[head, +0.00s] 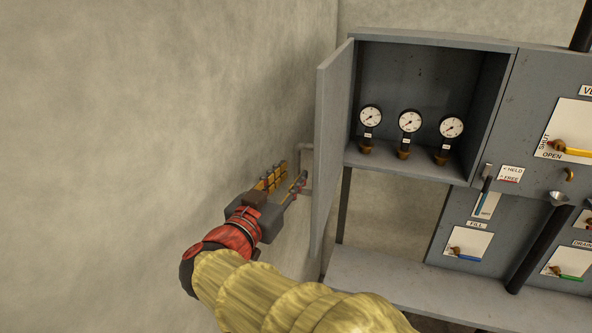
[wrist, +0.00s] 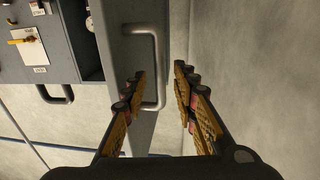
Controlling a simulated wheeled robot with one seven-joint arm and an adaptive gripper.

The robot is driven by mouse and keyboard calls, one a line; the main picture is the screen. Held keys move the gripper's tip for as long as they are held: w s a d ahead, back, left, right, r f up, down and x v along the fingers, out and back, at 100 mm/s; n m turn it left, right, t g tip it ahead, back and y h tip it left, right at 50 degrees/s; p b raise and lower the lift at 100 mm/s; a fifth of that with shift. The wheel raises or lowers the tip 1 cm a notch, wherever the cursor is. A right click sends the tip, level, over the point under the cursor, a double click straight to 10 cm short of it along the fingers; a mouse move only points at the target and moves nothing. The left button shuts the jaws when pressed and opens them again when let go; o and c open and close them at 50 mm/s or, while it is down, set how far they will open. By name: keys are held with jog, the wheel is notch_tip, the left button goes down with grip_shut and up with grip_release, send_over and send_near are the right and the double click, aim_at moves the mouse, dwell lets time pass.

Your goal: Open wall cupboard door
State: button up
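The wall cupboard (head: 435,85) stands open, with its door (head: 333,150) swung out on the left side, roughly square to the front. The door's bar handle (head: 305,165) is on the outer face, toward the wall. My gripper (head: 293,171) is to the left of the door, fingers pointing toward the handle. In the wrist view, my gripper (wrist: 161,82) is open and empty, and the handle (wrist: 160,62) shows in the gap between the fingertips. I cannot tell whether a finger touches it. In the wrist view the door (wrist: 142,70) fills the middle.
Several gauges, one of them here (head: 410,121), stand inside the cupboard. A grey panel (head: 545,120) with labelled levers is to the right. A bare wall (head: 160,110) is close on the left of my gripper. A ledge (head: 390,285) runs below.

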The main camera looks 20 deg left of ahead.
jog(key=s, duration=0.8)
jog(key=shift+a, duration=0.15)
